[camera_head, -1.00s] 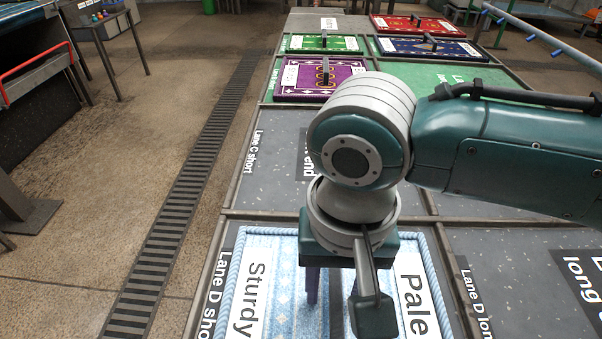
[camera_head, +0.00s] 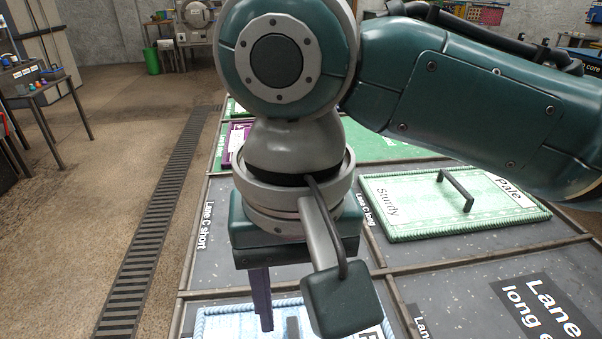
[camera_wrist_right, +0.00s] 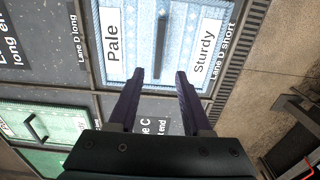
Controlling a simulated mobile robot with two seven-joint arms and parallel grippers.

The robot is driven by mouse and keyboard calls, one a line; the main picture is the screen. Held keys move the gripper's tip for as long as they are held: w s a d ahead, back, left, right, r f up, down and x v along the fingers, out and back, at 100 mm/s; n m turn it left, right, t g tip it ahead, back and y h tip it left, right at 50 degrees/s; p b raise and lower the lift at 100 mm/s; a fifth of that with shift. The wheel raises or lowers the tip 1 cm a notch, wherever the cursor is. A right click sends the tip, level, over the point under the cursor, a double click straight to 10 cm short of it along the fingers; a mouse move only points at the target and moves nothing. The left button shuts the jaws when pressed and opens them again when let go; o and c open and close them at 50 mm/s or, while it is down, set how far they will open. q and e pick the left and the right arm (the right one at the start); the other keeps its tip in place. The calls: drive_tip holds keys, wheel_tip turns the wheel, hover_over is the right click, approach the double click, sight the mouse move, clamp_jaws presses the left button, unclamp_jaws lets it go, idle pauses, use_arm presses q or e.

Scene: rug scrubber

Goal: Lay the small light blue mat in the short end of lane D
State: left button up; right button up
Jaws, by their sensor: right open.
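The light blue mat (camera_head: 235,322) lies at the bottom of the head view, partly cut off and partly covered by my right arm. In the right wrist view the mat (camera_wrist_right: 142,40) lies flat in the short end of lane D, with "Pale" and "Sturdy" labels and a dark bar handle (camera_wrist_right: 161,45). My right gripper (camera_head: 265,322) is over the mat with its fingers pointing down. In the wrist view the right gripper (camera_wrist_right: 160,76) is open and empty, its fingers apart and clear of the handle. My left gripper is not in view.
A pale green mat (camera_head: 420,225) with a handle lies in the long end of lane C. The long end of lane D (camera_head: 450,295) looks bare. A purple mat (camera_head: 236,140) is farther back. Dark strips (camera_head: 197,235) divide the lanes. A slatted floor channel (camera_head: 150,250) runs at left.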

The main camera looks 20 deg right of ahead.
drive_tip(key=s+a+f+n+t+y, duration=0.2)
drive_tip(key=s+a+n+y, duration=0.1)
drive_tip(key=s+a, duration=0.15)
drive_tip(key=s+d+n+h, duration=0.1)
drive_tip(key=s+d, duration=0.3)
drive_tip(key=d, duration=0.3)
drive_tip(key=s+d+n+t+h, duration=0.1)
drive_tip(key=s+d, duration=0.2)
drive_tip(key=d, duration=0.4)
drive_tip(key=shift+s+t+h, duration=0.3)
drive_tip(key=shift+s+h, duration=0.05)
drive_tip(key=shift+h, duration=0.05)
